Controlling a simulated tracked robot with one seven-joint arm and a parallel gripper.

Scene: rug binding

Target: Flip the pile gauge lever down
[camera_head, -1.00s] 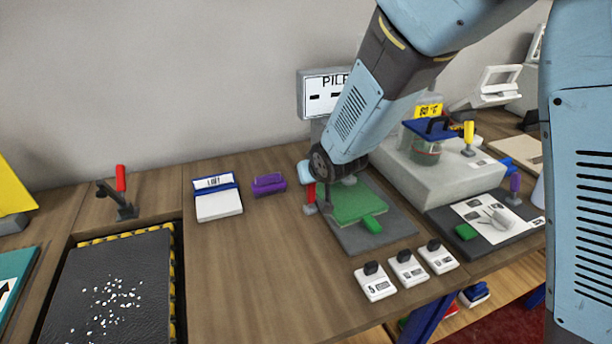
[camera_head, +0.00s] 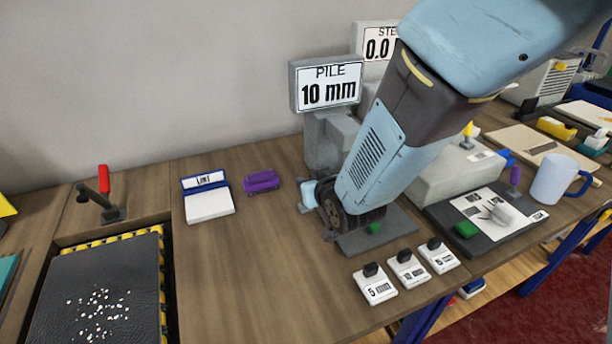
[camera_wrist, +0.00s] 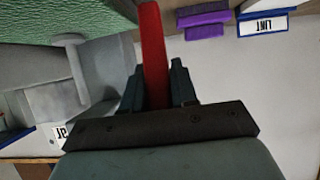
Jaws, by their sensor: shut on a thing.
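The pile gauge (camera_head: 325,145) stands at the back of the table, and its display (camera_head: 328,86) reads "PILE 10 mm". In the wrist view the red lever (camera_wrist: 153,50) sits between the two dark fingers of my gripper (camera_wrist: 158,85), which is shut on it. A green tab (camera_head: 374,228) of the sample shows at the front. In the wrist view the green pile (camera_wrist: 70,18) and the grey gauge body (camera_wrist: 100,65) lie to the left.
A purple block (camera_head: 261,181) and the LINT box (camera_head: 208,200) lie to the left. Several white labelled blocks (camera_head: 375,285) stand at the table's front. Another red lever (camera_head: 104,179) stands by the black lint bed (camera_head: 98,295).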

